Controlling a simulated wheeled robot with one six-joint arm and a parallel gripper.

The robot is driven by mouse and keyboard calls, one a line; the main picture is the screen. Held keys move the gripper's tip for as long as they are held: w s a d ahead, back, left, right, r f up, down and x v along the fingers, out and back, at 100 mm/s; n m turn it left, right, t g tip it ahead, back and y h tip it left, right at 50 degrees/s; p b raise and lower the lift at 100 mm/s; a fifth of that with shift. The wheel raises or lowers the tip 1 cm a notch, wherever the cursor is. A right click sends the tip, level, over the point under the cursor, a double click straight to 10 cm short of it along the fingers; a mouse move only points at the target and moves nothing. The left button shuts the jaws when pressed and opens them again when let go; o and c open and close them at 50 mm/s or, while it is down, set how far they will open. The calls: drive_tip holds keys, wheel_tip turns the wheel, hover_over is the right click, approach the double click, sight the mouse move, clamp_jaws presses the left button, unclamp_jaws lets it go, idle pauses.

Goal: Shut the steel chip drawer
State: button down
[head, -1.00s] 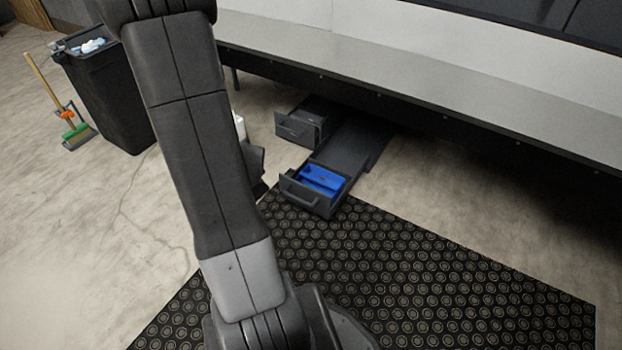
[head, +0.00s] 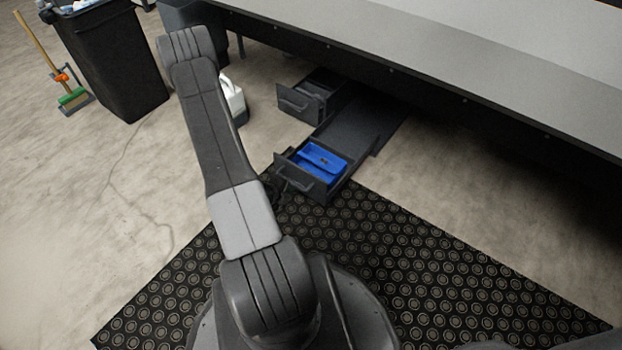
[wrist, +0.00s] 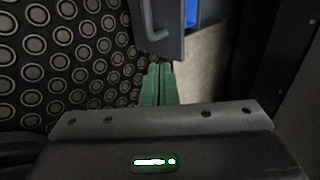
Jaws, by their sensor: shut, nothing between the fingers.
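Two dark grey drawers stand open under the long bench. The nearer drawer (head: 308,177) holds a blue tray (head: 322,159). The farther drawer (head: 298,104) is pulled out behind it, with dark contents I cannot make out. I cannot tell from any marking which is the steel chip drawer. In the wrist view, a drawer front (wrist: 172,42) with a bar handle and blue behind it is just ahead of my fingers. My gripper (wrist: 158,68) has its green fingers shut and empty, close to that front's lower edge; contact is unclear. The arm hides the gripper in the head view.
The bench (head: 420,62) overhangs both drawers. A black patterned mat (head: 430,270) covers the floor in front. A white jug (head: 232,98) stands left of the drawers. A black bin (head: 115,62) and a broom (head: 50,65) are farther left. Open floor lies between.

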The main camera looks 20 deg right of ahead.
sight(314, 179)
drive_tip(key=b+x, duration=0.3)
drive_tip(key=x, duration=0.7)
drive_tip(key=shift+s+f+b, duration=0.15)
drive_tip(key=shift+b, duration=0.15)
drive_tip(key=w+d+b, duration=0.1)
drive_tip(key=w+d, duration=0.1)
drive_tip(key=shift+w+d, duration=0.1)
drive_tip(key=shift+d, duration=0.2)
drive_tip(key=shift+w+d, duration=0.25)
drive_tip(key=shift+d, duration=0.05)
drive_tip(key=shift+d, duration=0.1)
